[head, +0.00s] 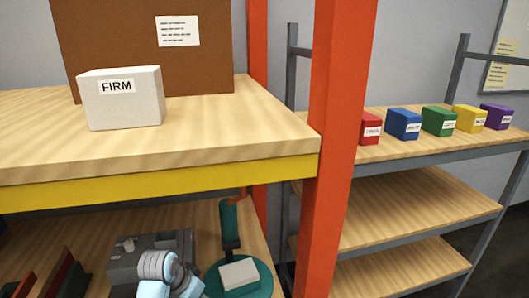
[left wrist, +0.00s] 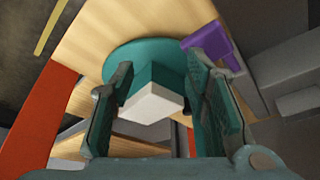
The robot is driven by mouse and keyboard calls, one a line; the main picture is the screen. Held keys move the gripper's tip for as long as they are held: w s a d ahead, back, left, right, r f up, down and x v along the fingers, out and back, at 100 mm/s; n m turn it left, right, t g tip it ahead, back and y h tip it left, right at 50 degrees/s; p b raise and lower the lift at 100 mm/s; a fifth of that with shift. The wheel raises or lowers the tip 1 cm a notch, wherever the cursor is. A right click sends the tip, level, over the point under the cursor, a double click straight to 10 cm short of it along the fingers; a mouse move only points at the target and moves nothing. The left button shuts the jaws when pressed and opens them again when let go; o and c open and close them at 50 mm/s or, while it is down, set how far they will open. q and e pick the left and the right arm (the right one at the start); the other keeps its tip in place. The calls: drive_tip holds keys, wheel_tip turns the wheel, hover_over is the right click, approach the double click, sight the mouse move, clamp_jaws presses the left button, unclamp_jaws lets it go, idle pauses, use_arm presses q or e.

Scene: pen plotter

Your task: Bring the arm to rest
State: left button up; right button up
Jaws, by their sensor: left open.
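My left arm (head: 165,275) shows at the bottom of the head view, on the lower shelf level. Its gripper cannot be made out clearly there. In the left wrist view my left gripper (left wrist: 160,75) is open, with its two dark teal fingers spread apart. A small block with a white face and teal sides (left wrist: 151,101) shows between the fingers, with gaps beside it. Beyond it lies a round teal plate (left wrist: 122,56). In the head view the teal plate (head: 262,290) carries a whitish block (head: 239,273). My right gripper is not in view.
A dark upright tool with a teal top (head: 229,215) stands behind the plate, and a grey machine (head: 130,265) is left of it. A white FIRM box (head: 125,110) sits on the upper shelf (head: 220,130). An orange post (head: 335,130) rises at the right. A purple thing (left wrist: 208,45) lies near the right finger.

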use_arm(q)
drive_tip(key=s+a+f+n+y, duration=0.1)
drive_tip(key=s+a+f, duration=0.1)
drive_tip(key=s+f, duration=0.35)
drive_tip(key=s+a+f+n+y, duration=0.1)
drive_tip(key=s+a+f+n, duration=0.15)
drive_tip(key=s, duration=0.55)
drive_tip(key=s+a+r+n+y, duration=0.1)
drive_tip(key=s+a+r, duration=0.15)
drive_tip(key=s, duration=1.35)
wheel_tip(320, 180, down, 20)
drive_tip(key=s+a+g, duration=0.1)
drive_tip(key=a+g, duration=0.1)
drive_tip(key=s+a+f, duration=0.1)
drive_tip(key=s+f, duration=1.2)
drive_tip(key=s, duration=0.1)
drive_tip(key=shift+s+n+g, duration=0.2)
drive_tip(key=shift+n+g, duration=0.15)
drive_tip(key=shift+g, duration=0.05)
drive_tip(key=shift+a, duration=0.1)
drive_tip(key=shift+c, duration=0.3)
